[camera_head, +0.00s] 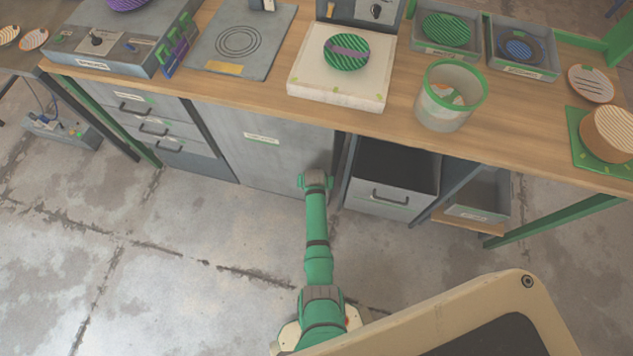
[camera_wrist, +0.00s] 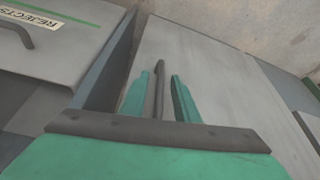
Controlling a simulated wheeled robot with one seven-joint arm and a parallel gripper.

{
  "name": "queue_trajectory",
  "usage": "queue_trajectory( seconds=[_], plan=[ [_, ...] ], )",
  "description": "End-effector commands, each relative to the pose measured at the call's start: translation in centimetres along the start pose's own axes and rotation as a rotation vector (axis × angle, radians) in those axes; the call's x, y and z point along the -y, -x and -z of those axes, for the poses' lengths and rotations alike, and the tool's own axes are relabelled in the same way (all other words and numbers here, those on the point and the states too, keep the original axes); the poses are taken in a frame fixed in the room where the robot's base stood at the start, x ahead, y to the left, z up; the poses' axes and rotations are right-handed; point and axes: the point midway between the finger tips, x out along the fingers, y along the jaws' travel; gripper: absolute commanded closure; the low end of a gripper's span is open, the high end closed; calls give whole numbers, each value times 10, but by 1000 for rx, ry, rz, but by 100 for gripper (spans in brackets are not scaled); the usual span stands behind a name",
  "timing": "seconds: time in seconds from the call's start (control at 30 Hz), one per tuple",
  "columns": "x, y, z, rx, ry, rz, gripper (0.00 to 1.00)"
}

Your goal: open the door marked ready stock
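The grey cabinet door (camera_head: 255,160) under the bench carries a small label (camera_head: 262,138) whose words I cannot read. It looks closed. My gripper (camera_head: 316,180) is at the door's right side, near its edge. In the wrist view the door (camera_wrist: 215,75) fills the middle, and its dark upright handle (camera_wrist: 160,80) stands between the two green fingers of my gripper (camera_wrist: 160,74). A narrow gap shows on each side of the handle, so the fingers look apart around it. In the head view the handle is hidden by my gripper.
Right of the door, a grey drawer (camera_head: 383,196) is pulled out; in the wrist view its label (camera_wrist: 28,19) reads REJECTS. Left of the door are several closed drawers (camera_head: 150,125). The bench top (camera_head: 270,90) overhangs above. Concrete floor (camera_head: 200,260) before the door is clear.

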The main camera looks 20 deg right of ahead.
Motion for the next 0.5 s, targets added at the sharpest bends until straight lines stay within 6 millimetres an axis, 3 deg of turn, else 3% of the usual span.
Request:
queue_trajectory(
  seconds=[0.4,0.5],
  plan=[
    [0,-5,0,-1,0,0,72],
    [0,-5,0,-1,0,0,96]
  ],
)
